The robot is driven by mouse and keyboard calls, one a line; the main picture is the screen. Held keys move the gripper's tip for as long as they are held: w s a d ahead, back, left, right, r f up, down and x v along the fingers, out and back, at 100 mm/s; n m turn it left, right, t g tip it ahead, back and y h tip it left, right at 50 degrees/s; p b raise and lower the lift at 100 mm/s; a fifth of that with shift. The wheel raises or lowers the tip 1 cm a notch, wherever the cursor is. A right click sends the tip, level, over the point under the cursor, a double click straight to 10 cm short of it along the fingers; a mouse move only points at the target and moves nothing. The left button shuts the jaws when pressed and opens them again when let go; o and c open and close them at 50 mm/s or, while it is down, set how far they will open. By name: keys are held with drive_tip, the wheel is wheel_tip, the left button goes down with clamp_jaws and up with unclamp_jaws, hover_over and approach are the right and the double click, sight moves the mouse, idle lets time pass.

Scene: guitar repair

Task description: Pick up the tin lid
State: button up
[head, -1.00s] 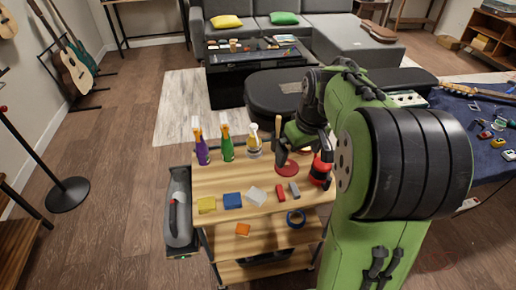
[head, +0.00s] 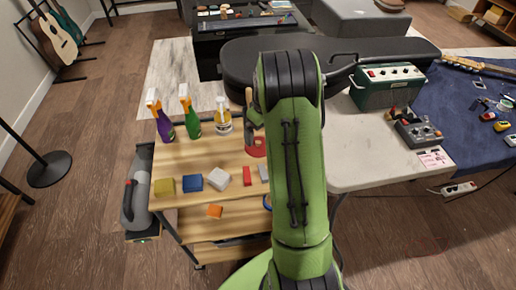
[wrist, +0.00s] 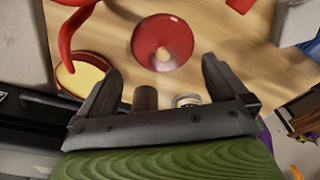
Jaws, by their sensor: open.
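The tin lid is a red disc with a tan round piece at its middle. It lies on the wooden cart top, at top centre in the wrist view (wrist: 148,50). In the head view it shows partly (head: 255,151) beside my arm. My gripper (wrist: 161,70) is open and empty above the cart, its two fingers spread just below the lid in the wrist picture. The lid is apart from both fingers. In the head view my green arm hides most of the gripper. A round tin with yellow contents (wrist: 88,73) stands left of the lid in the wrist view.
Purple (head: 166,129), green (head: 193,125) and clear (head: 223,125) bottles line the cart's far left. Yellow (head: 165,186), blue (head: 192,181) and white (head: 218,180) blocks lie along its front, with a red block (head: 247,176). The right workbench (head: 370,160) holds an amplifier (head: 388,88).

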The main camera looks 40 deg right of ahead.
sight(259, 142)
drive_tip(key=f, duration=0.1)
drive_tip(key=f+b, duration=0.1)
drive_tip(key=f, duration=0.1)
drive_tip(key=f+b, duration=0.1)
drive_tip(key=f, duration=0.1)
drive_tip(key=shift+w+a+f, duration=0.25)
drive_tip(key=shift+r, duration=0.1)
